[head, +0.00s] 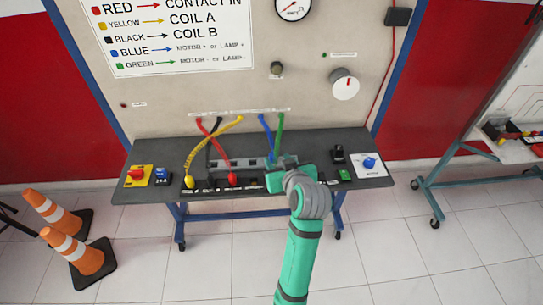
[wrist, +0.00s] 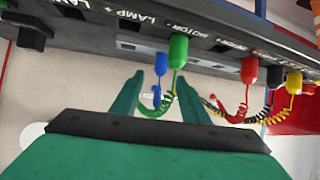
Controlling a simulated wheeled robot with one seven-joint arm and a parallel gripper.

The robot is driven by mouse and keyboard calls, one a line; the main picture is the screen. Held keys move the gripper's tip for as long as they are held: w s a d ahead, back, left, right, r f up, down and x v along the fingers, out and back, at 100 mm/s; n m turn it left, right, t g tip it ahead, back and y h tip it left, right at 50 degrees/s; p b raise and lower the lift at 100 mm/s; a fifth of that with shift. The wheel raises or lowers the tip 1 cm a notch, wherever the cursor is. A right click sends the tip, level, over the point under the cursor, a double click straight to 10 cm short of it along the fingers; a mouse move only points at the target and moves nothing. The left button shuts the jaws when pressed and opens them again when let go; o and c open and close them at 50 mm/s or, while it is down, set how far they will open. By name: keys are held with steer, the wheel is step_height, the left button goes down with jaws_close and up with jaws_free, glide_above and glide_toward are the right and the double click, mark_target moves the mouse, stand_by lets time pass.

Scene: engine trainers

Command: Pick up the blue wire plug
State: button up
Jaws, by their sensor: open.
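In the wrist view the blue wire plug (wrist: 161,64) is between my fingertips, partly covered by a green plug (wrist: 178,50) in front of it. More blue (wrist: 157,93) shows below, beside the curled green wire. My gripper (wrist: 160,77) is open, with one teal finger on each side of these plugs. I cannot tell whether a finger touches them. In the head view the blue wire (head: 267,130) runs down from the panel, and its lower end is hidden near my gripper (head: 275,181) at the bench's front edge.
A red plug (head: 232,178) and a yellow plug (head: 188,182) with coiled wire are on the dark bench (head: 330,142) left of my gripper. A blue knob (head: 369,162) is to the right. Traffic cones (head: 72,251) stand on the floor at left.

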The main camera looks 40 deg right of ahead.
mark_target(273, 157)
steer(key=shift+x, duration=3.7)
steer(key=shift+f, duration=0.1)
steer(key=shift+c, duration=0.6)
jaws_close()
